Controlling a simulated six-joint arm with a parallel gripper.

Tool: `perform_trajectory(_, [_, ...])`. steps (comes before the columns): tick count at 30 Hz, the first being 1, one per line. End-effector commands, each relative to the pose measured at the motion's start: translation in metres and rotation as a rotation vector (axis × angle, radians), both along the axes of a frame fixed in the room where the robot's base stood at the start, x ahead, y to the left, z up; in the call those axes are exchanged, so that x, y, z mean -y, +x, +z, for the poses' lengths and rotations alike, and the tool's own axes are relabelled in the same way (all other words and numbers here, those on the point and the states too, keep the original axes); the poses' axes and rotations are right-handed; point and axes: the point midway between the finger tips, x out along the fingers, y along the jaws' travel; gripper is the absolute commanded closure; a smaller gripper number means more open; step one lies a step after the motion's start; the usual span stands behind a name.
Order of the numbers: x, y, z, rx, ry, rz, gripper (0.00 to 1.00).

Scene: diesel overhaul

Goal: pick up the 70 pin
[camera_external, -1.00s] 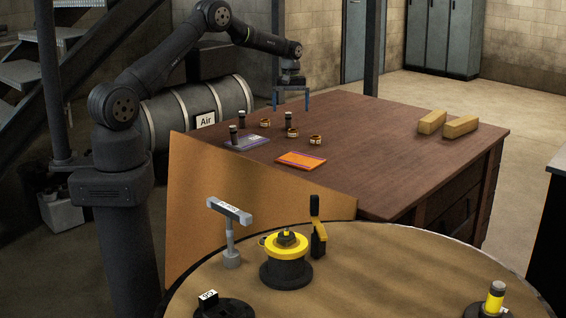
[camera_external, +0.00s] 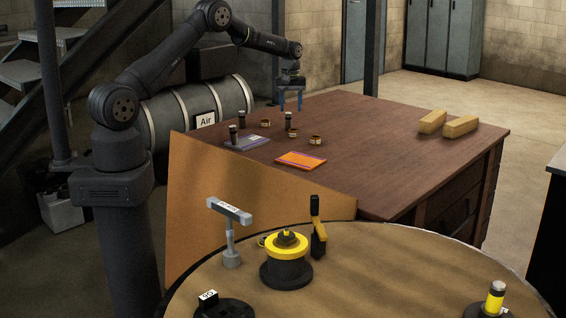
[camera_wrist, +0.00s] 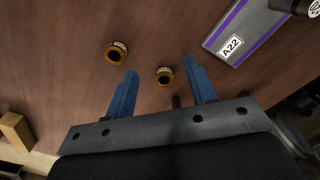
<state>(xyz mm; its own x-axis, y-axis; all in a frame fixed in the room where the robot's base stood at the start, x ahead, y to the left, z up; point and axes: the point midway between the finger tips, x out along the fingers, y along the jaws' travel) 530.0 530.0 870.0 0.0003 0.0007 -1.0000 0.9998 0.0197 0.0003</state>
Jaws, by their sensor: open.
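Dark upright pins stand on the wooden table: one (camera_external: 288,121) just below my gripper (camera_external: 290,108), one (camera_external: 241,121) to its left, and one (camera_external: 233,135) by the purple-edged booklet. No number can be read on them, so I cannot tell which is the 70 pin. In the wrist view my gripper (camera_wrist: 160,66) is open, its two blue fingers apart with nothing held. A dark pin (camera_wrist: 176,101) shows partly between the fingers near the palm, its lower part hidden. Another dark pin with a white marked end (camera_wrist: 313,9) is cut off at the upper right.
Brass rings (camera_external: 316,139) lie near the pins; two show in the wrist view (camera_wrist: 117,52). A booklet marked A22 (camera_wrist: 231,46) and an orange one (camera_external: 300,160) lie on the table. Tan blocks (camera_external: 460,127) sit at the right. The table's middle is clear.

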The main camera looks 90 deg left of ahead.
Motion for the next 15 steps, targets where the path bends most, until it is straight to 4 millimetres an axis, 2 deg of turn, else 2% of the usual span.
perform_trajectory(5, [-0.009, -0.002, 0.001, 0.02, 0.023, -0.033, 0.49])
perform_trajectory(8, [-0.032, -0.008, 0.003, 0.065, 0.091, -0.124, 0.49])
perform_trajectory(15, [-0.101, -0.029, 0.019, 0.15, 0.358, -0.436, 0.49])
